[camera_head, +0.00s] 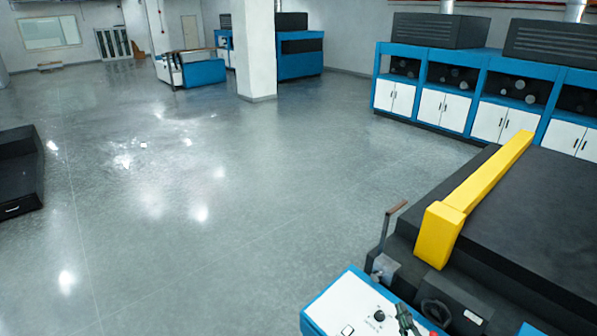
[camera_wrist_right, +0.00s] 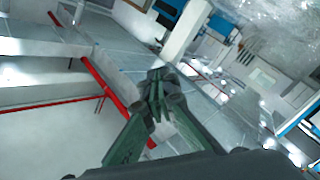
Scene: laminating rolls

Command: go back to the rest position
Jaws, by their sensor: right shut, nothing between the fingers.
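My right gripper (camera_head: 405,318) shows at the bottom edge of the head view, in front of a white and blue control panel (camera_head: 345,305). In the right wrist view its dark green fingers (camera_wrist_right: 157,90) meet at the tips, with nothing between them. The wrist view is strongly tilted and shows the room behind the fingers. My left gripper is in neither view.
A dark machine bed (camera_head: 540,215) with a yellow beam (camera_head: 485,185) stands at the right. Blue and white cabinets (camera_head: 430,105) line the back right. A white pillar (camera_head: 256,50) stands at the back. A low black unit (camera_head: 18,180) is at the left edge. The grey floor between is open.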

